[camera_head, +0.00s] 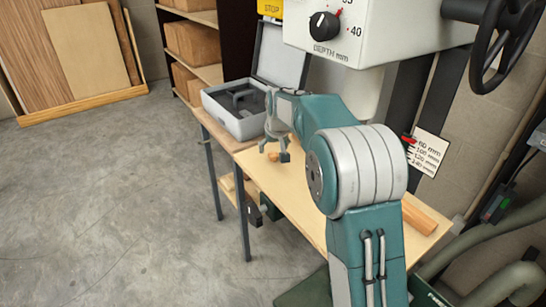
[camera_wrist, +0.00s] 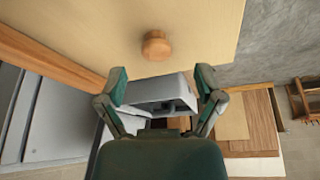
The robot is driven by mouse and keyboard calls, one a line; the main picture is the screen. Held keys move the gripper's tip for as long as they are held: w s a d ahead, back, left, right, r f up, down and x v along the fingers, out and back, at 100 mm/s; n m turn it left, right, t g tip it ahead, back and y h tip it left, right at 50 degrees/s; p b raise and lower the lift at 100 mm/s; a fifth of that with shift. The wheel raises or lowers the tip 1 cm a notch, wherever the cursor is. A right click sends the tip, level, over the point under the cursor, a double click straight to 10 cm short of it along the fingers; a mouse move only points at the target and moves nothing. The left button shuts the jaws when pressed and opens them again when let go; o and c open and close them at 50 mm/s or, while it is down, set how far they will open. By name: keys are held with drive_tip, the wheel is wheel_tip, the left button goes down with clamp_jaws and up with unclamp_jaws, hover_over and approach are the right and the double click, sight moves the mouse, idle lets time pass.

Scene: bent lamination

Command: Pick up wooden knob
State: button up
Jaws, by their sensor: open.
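The wooden knob (camera_wrist: 156,45) is small, round and light brown, and stands on the pale wooden tabletop (camera_wrist: 210,25) in the wrist view. It also shows in the head view (camera_head: 273,156), small and close to my fingertips. My gripper (camera_wrist: 162,82) is open, with one finger on each side of the picture and nothing between them. The knob appears beyond the fingertips, roughly centred between them and apart from both. In the head view my gripper (camera_head: 274,150) hangs over the table, near the knob.
An open grey case (camera_head: 235,108) stands at the table's far end, close to my gripper. A wooden block (camera_head: 418,217) lies at the near right. A machine with a depth dial (camera_head: 323,25) overhangs the table. Open floor (camera_head: 100,200) lies to the left.

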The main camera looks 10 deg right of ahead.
sight(273, 154)
drive_tip(key=x, duration=0.4)
drive_tip(key=shift+d, duration=0.15)
drive_tip(key=c, duration=0.8)
drive_tip(key=shift+c, duration=0.2)
